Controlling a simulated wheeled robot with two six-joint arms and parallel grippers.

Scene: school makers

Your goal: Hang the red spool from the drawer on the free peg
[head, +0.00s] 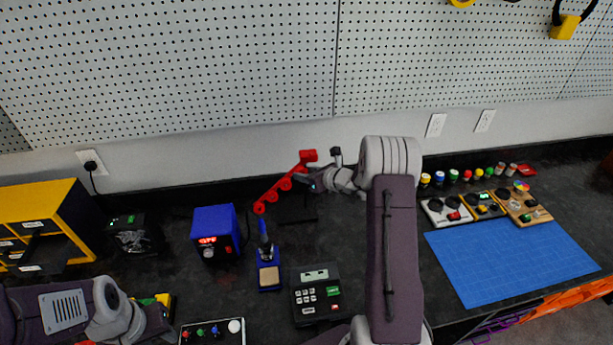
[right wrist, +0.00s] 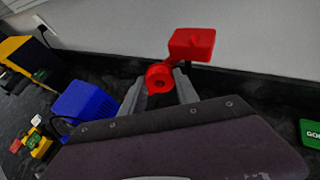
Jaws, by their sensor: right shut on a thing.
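My right gripper (head: 308,181) is shut on a round red part with a hole in its end, which I take for the red spool (right wrist: 158,78); it shows between the fingertips in the right wrist view. In the head view a slanted red bar (head: 280,188) with several short round projections stands by that gripper, above a black base. The red pieces blend together, so I cannot tell whether the spool is on a peg. The yellow drawer cabinet (head: 30,206) at left has a drawer (head: 42,256) pulled out. My left gripper (head: 155,322) is low at left, its fingers unclear.
A blue power unit (head: 213,225), a soldering iron stand (head: 268,272) and a black keypad device (head: 316,292) stand left of my right arm. A blue cutting mat (head: 510,260) lies at right, with small coloured jars (head: 453,176) behind. The pegboard (head: 200,60) is mostly bare.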

